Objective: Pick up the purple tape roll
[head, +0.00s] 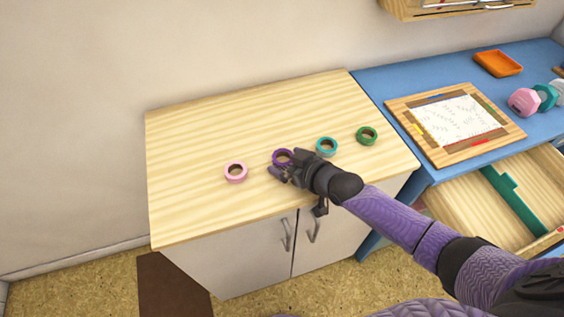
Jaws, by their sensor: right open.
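The purple tape roll (281,155) lies flat on the light wooden cabinet top (200,130), between a pink roll and a teal roll. My right gripper (279,172) is open right at the near side of the purple roll. Its fingers partly cover the roll's near edge. I cannot tell whether they touch it or hover above it. My left gripper is not in view.
A pink tape roll (235,172) lies to the left, a teal roll (327,147) and a green roll (367,135) to the right. A blue desk (370,82) with a wooden framed board (408,105) adjoins at right. The cabinet top's left and back are clear.

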